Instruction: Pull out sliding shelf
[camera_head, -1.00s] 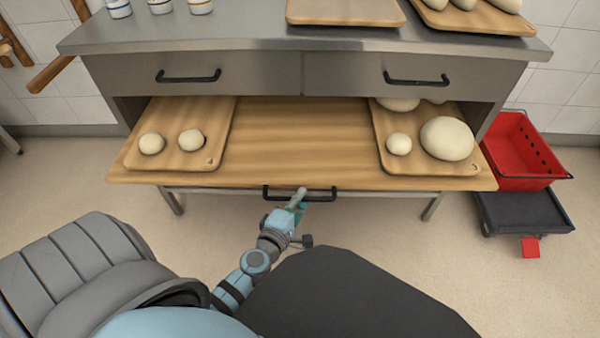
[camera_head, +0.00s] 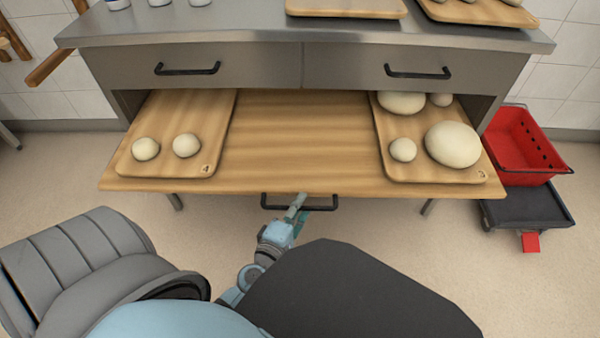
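The wooden sliding shelf (camera_head: 305,140) sticks out from under the steel counter, below the two drawers. Its black bar handle (camera_head: 325,208) is under the front edge. My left gripper (camera_head: 298,203) is at the middle of this handle and appears closed around the bar, though its fingertips are small and partly hidden. On the shelf, a left board (camera_head: 198,115) holds two dough balls, and a right board (camera_head: 436,173) holds several of different sizes. The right gripper is not in view.
Two closed drawers with black handles (camera_head: 188,70) (camera_head: 417,73) are above the shelf. A red crate (camera_head: 525,178) and a dark wheeled dolly (camera_head: 525,205) stand close to the shelf's right side.

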